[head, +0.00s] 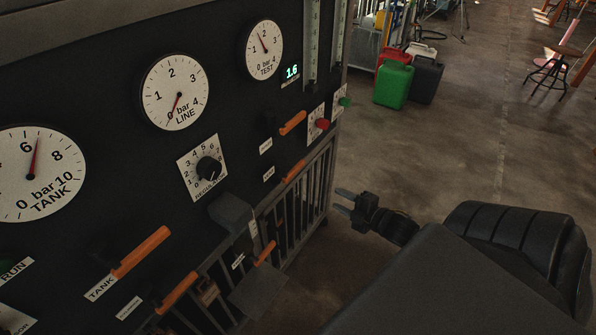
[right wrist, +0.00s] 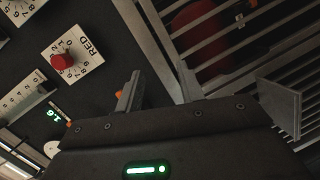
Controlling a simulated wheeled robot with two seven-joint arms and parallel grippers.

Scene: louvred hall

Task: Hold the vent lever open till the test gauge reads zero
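The test gauge (head: 264,50) is at the top of the dark panel in the head view. Its needle points between 1 and 2, and the green digital readout (head: 291,72) beside it shows 1.6. Below it are two orange levers, an upper one (head: 292,123) and a lower one (head: 293,171). Their small labels are too blurred to read, so I cannot tell which is the vent lever. My right gripper (head: 339,201) is open and empty, right of the panel's lower barred part and apart from the levers. Its spread fingers also show in the right wrist view (right wrist: 159,72). My left gripper is not in view.
The line gauge (head: 174,92), tank gauge (head: 38,175) and regulator knob (head: 208,169) are on the panel. More orange levers, including the tank lever (head: 140,251), are lower left. A red knob (right wrist: 62,61) shows in the wrist view. Floor right of the panel is clear; green can (head: 393,86) stands behind.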

